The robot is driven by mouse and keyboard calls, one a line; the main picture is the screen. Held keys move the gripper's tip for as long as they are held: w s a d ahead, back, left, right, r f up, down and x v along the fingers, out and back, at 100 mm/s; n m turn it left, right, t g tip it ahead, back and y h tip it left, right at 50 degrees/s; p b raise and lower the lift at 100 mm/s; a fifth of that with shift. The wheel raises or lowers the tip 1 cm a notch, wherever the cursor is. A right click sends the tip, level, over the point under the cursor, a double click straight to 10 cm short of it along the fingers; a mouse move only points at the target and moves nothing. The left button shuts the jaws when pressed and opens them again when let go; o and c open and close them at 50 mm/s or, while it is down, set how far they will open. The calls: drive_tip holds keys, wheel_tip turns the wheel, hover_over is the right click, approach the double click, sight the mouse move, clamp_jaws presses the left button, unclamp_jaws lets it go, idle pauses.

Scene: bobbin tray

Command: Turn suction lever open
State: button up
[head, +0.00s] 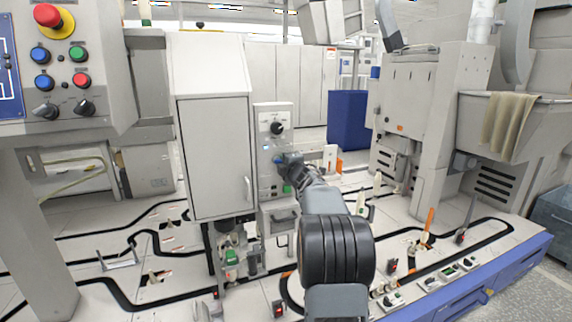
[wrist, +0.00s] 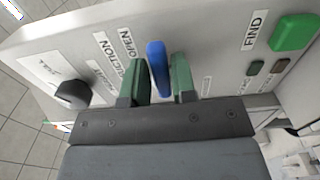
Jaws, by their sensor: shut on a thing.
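The blue suction lever (wrist: 157,66) sits on a pale panel beside the printed words SUCTION and OPEN in the wrist view. It runs roughly up and down in that picture, tilted slightly. My gripper (wrist: 163,82) is shut on the lever, with one green finger on each side of it. The lever's lower end is hidden by my gripper. In the head view my gripper (head: 284,164) is at the front of the narrow grey control panel (head: 264,135), and the lever is mostly hidden there.
A black knob (wrist: 72,95) sits to the left of the lever in the wrist view. A large green FIND button (wrist: 293,33) and two small dark buttons are to the right. A tall grey cabinet (head: 208,150) stands directly left of the panel in the head view.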

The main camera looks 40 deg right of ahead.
drive_tip(key=shift+w+a+r, duration=0.1)
drive_tip(key=shift+a+r, duration=0.05)
drive_tip(key=shift+r, duration=0.05)
drive_tip(key=o, duration=0.8)
drive_tip(key=shift+a, duration=0.15)
drive_tip(key=v, duration=0.7)
drive_tip(key=p+v, duration=0.1)
drive_tip(key=v, duration=0.5)
drive_tip(key=shift+s+f, duration=0.1)
drive_tip(key=shift+s, duration=0.35)
